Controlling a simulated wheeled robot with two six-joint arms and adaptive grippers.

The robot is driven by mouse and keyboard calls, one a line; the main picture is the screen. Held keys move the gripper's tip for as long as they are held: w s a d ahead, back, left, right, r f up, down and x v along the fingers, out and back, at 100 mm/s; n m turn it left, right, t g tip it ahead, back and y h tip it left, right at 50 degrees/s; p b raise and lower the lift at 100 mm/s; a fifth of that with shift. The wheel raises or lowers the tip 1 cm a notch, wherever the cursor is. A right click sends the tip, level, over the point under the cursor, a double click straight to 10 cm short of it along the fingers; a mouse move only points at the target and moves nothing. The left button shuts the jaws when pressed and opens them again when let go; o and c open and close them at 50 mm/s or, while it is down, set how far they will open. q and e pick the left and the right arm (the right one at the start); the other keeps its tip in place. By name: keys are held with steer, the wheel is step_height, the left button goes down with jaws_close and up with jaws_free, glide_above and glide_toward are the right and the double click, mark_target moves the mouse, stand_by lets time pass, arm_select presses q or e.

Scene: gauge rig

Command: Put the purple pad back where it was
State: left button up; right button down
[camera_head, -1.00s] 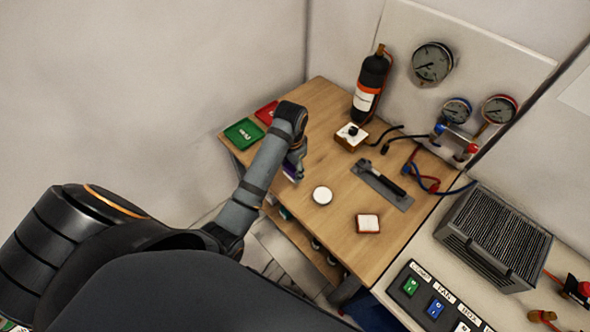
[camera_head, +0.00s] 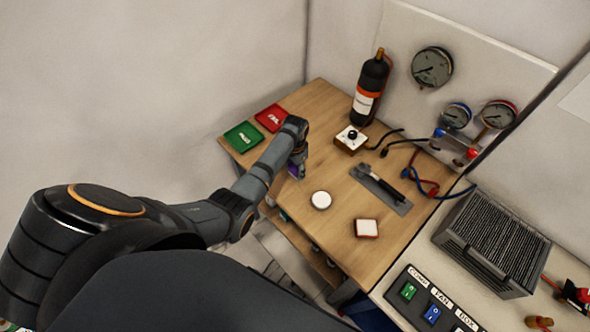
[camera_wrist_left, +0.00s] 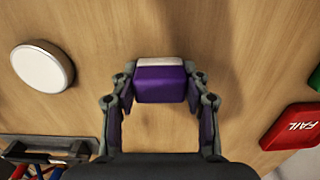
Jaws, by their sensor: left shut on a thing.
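My left gripper (camera_head: 298,163) is over the left front part of the wooden table. In the left wrist view its two fingers (camera_wrist_left: 160,88) are closed on the sides of the purple pad (camera_wrist_left: 160,86), a small block with a white face along one edge. In the head view only a bit of the purple pad (camera_head: 294,171) shows below the gripper. I cannot tell whether it touches the table. A white round piece (camera_head: 320,200) lies to the right, and a red-and-white pad (camera_head: 367,228) lies nearer the front right. My right gripper is not in view.
A green tray (camera_head: 243,136) and a red FAIL tray (camera_head: 272,118) lie at the table's left end. A black bottle (camera_head: 370,88), a small box with a black knob (camera_head: 351,138) and a grey plate with a tool (camera_head: 381,187) stand or lie further right. Bare wood (camera_head: 325,165) lies between.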

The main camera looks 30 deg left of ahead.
mark_target(295, 168)
arm_select(q)
steer(key=o, duration=1.1)
steer(key=shift+f, duration=0.1)
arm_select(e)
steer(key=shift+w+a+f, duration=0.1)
arm_select(q)
steer(key=shift+r, duration=0.25)
step_height(295, 168, up, 12)
steer(key=b, duration=0.1)
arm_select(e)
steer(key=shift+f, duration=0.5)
arm_select(q)
steer(key=shift+f, duration=0.1)
